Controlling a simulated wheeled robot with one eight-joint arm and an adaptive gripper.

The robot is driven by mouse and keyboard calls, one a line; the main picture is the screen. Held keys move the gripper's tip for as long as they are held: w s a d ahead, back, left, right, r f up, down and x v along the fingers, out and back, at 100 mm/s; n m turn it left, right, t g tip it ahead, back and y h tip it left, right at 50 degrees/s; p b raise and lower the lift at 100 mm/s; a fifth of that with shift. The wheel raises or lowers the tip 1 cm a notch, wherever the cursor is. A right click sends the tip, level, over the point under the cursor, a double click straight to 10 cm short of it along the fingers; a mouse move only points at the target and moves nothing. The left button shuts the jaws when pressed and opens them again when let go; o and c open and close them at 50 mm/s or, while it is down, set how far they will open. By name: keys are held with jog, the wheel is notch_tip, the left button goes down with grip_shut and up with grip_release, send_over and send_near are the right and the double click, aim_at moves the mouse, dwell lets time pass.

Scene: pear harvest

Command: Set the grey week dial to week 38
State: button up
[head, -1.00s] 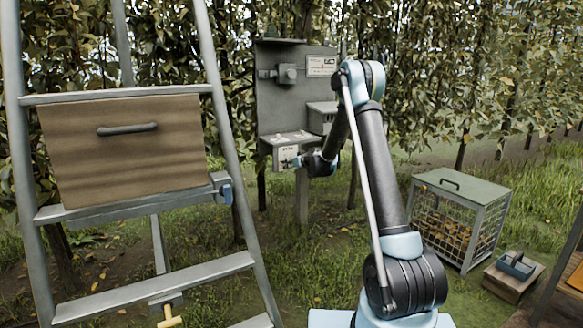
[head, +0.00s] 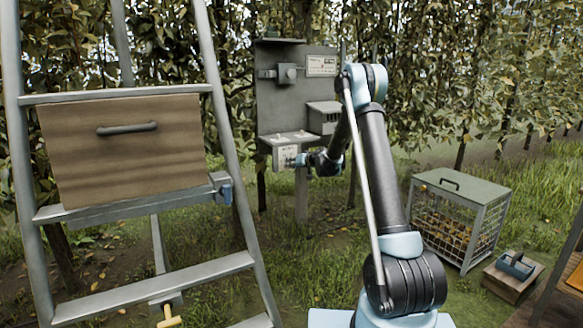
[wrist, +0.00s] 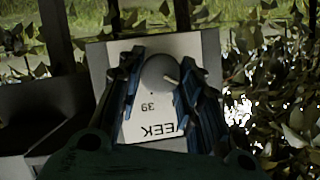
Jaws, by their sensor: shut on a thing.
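The grey week dial (wrist: 158,72) is a round knob with a pale pointer mark on a white plate (wrist: 150,130) in the wrist view. The plate's print is upside down there, with "39" and part of "WEEK" readable. The pointer mark aims to the lower right, not straight at the "39". My gripper (wrist: 162,82) has its blue fingers on both sides of the dial and is shut on it. In the head view my gripper (head: 300,160) is at the white plate (head: 284,154), and the dial is mostly hidden.
The plate is on a grey box below a grey panel (head: 275,105), which carries another knob (head: 287,73) and a small vented box (head: 323,117). A ladder (head: 235,170) stands left. A wire crate (head: 455,225) stands right on the grass.

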jog(key=m, duration=0.1)
jog(key=m+y, duration=0.2)
jog(key=m, duration=0.1)
jog(key=shift+d+f+g, duration=0.25)
jog(key=shift+g, duration=0.15)
jog(key=shift+y, duration=0.4)
jog(key=o, duration=1.1)
jog(key=shift+w, duration=0.1)
jog(key=v, duration=1.2)
